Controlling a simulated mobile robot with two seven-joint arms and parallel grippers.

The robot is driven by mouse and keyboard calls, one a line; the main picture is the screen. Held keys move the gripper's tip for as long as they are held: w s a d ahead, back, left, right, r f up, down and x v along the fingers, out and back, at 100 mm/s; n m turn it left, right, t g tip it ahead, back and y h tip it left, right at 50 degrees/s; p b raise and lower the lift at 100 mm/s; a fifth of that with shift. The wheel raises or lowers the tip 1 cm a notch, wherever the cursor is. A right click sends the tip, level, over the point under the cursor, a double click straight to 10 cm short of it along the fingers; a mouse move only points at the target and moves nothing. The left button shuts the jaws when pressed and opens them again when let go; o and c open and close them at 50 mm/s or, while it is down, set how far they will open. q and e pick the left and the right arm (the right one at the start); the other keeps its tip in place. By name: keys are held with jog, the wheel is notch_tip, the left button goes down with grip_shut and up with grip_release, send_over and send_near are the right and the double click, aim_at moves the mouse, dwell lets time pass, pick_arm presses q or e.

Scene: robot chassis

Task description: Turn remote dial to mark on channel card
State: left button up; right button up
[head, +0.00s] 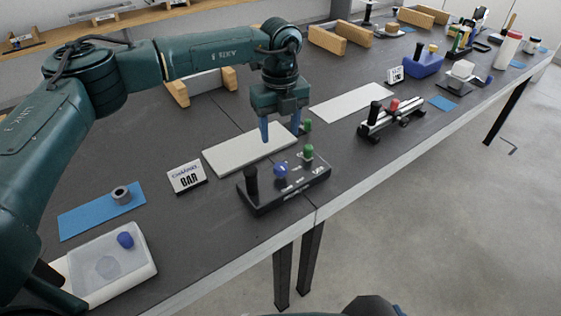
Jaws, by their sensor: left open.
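The remote (290,196) is a black box near the table's front edge. It carries a black upright stick, a blue round knob (281,169) and a green knob (308,152). I cannot read the dial's setting. The channel card (187,177) is a small white standing card with dark lettering, left of the remote; its lower line seems to read "BAR". My left gripper (280,131) points down with blue fingertips apart and nothing between them. It is above and behind the remote, over a white board, apart from the knobs. My right gripper is not in view.
A white board (235,154) lies behind the remote. Another black device (390,122), a blue bin (424,66) and wooden blocks stand farther right and back.

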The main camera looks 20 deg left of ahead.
aim_at(281, 166)
pick_arm(q)
notch_tip(281, 166, down, 10)
jog(key=shift+r+p, duration=0.15)
jog(key=shift+p, duration=0.25)
jog(key=shift+f, duration=0.5)
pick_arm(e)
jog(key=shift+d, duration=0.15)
pick_arm(q)
jog(key=shift+d, duration=0.1)
jog(key=shift+c, duration=0.5)
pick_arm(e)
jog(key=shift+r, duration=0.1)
pick_arm(q)
jog(key=c, duration=0.9)
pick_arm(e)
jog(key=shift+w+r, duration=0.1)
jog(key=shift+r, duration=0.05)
